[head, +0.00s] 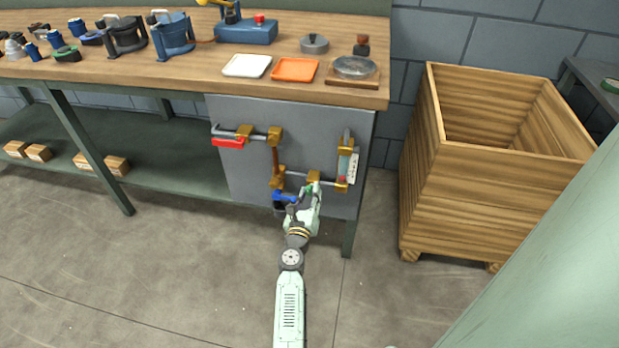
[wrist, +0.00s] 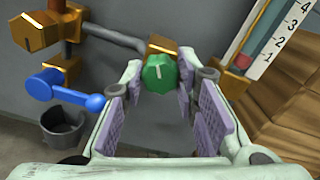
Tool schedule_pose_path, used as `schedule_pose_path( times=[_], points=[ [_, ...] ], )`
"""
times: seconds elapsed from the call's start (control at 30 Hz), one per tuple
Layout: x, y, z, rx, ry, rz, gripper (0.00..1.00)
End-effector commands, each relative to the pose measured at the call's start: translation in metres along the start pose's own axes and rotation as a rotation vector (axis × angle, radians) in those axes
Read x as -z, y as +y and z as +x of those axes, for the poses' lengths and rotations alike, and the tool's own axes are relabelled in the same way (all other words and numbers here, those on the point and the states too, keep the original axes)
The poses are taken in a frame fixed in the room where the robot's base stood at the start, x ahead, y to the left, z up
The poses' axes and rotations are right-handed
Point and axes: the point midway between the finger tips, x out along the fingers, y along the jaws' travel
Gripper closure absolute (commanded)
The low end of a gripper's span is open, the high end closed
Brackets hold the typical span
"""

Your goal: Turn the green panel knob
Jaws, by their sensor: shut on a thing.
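The green panel knob (wrist: 160,73) sits on a brass fitting on the grey panel, upper middle of the wrist view. A white line on its face points up, leaning slightly right. My gripper (wrist: 160,78) has its fingertips on either side of the knob, shut on it. In the head view my gripper (head: 313,191) is at the lower part of the panel (head: 240,180), and the knob (head: 308,190) is mostly hidden by it.
A blue lever (wrist: 65,90) sits close left of the knob, above a dark cup (wrist: 70,128). A numbered gauge (wrist: 270,38) stands to the right. A red handle (head: 228,142) is higher on the panel. A wooden crate (head: 490,190) stands right of the bench.

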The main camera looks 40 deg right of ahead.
Motion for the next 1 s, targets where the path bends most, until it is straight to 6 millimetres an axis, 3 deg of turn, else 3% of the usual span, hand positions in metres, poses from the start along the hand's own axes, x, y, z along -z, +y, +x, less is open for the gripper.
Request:
schedule_pose_path(
  times=[1.0],
  points=[
    [-0.0020,-0.0013,-0.0003,-0.001,0.001,-0.966,1.00]
  ],
)
